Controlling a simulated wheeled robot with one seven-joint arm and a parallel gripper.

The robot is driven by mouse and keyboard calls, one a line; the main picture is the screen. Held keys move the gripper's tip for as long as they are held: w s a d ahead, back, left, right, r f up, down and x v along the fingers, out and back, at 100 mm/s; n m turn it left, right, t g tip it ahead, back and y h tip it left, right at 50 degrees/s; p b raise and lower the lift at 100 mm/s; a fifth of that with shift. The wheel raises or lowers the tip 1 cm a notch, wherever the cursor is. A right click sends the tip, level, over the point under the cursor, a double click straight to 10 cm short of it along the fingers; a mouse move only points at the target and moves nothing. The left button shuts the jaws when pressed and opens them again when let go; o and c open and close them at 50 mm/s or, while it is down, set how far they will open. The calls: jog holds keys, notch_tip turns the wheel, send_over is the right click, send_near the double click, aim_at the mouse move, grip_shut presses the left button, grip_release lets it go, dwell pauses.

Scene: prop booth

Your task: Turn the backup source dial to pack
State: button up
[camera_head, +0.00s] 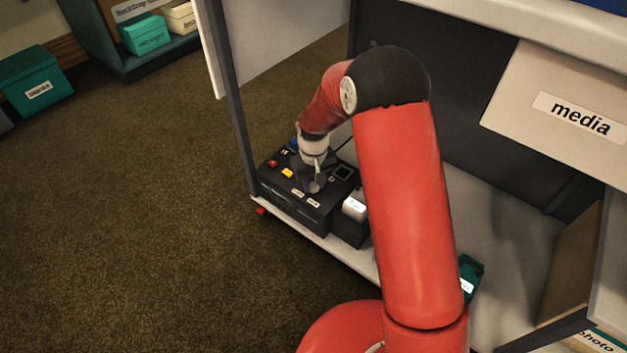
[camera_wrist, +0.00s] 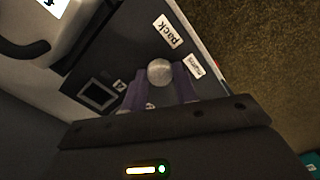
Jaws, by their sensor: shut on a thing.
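The backup source dial (camera_wrist: 160,72) is a round silver knob on a dark box (camera_head: 282,200). In the head view the dial (camera_head: 314,187) shows just below my gripper (camera_head: 313,176). In the wrist view my gripper's purple-grey fingers (camera_wrist: 160,84) are on both sides of the knob, shut on it. A "pack" label (camera_wrist: 166,32) and a "mains" label (camera_wrist: 194,66) are on the panel beside the dial. The dial's pointer cannot be made out, so I cannot tell which label it faces.
The box sits on a low white shelf (camera_head: 350,262). Yellow (camera_head: 287,173) and red (camera_head: 272,163) buttons and a small square screen (camera_wrist: 97,94) are on its panel. A dark container with a white top (camera_head: 354,208) stands beside it. A "media" panel (camera_head: 560,110) hangs at right.

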jog(key=n+p, duration=0.1)
jog(key=n, duration=0.4)
jog(key=shift+n, duration=0.4)
dwell(0.3)
jog(key=o, duration=1)
jog(key=shift+c, duration=0.2)
